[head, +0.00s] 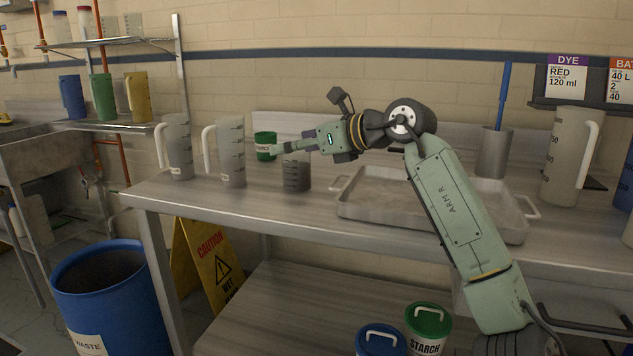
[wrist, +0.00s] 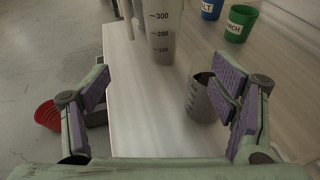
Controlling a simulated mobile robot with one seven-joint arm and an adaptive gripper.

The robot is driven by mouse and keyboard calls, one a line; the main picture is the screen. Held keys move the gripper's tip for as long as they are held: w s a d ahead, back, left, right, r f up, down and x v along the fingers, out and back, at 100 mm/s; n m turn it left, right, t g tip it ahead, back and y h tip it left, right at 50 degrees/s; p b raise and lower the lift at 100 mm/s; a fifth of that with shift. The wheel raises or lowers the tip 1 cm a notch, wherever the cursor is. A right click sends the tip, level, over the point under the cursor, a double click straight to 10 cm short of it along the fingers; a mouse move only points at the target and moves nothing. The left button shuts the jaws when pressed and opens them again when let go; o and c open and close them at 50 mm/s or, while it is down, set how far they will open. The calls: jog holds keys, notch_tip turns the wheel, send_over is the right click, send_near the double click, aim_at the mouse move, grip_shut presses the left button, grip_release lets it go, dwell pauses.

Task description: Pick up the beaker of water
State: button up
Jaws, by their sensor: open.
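A small grey, see-through beaker with measuring marks (head: 297,178) stands upright on the steel bench, just below my gripper (head: 281,148) in the head view. The wrist view also shows the beaker (wrist: 199,100), right of centre and close to the right finger, which partly covers it. My gripper is open and empty, with purple pads on its fingers (wrist: 165,92). I cannot tell whether the right finger touches the beaker. Its water is not clearly visible.
Tall jugs (head: 231,155) (head: 178,150) stand left of the beaker; one jug (wrist: 160,35) is straight ahead in the wrist view. A green starch cup (wrist: 240,22) and blue cup (wrist: 212,9) stand beyond. A metal tray (head: 375,212) lies to the right.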

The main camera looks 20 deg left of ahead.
aim_at(307, 156)
jog(key=shift+m+t+h, duration=0.5)
jog(key=shift+t+h, duration=0.3)
jog(key=shift+h, duration=0.1)
jog(key=w+d, duration=0.1)
jog(key=w+d+f, duration=0.1)
jog(key=d, duration=0.1)
jog(key=w+d, duration=0.1)
jog(key=d, duration=0.1)
jog(key=shift+w+d+f, duration=0.2)
jog(key=shift+d+f, duration=0.05)
jog(key=shift+f, duration=0.05)
jog(key=shift+w+d+f, duration=0.1)
jog(key=shift+w, duration=0.15)
jog(key=x, duration=0.4)
jog(key=shift+w+a+f, duration=0.15)
jog(key=shift+a, duration=0.2)
jog(key=p+x, duration=0.1)
jog(key=x, duration=0.4)
jog(key=shift+w+a+f+p, duration=0.15)
jog(key=shift+w+f+p, duration=0.05)
jog(key=shift+f+p, duration=0.1)
jog(key=shift+c, duration=0.4)
jog(key=c, duration=1.3)
jog(key=shift+c, duration=0.3)
jog(key=shift+r, duration=0.3)
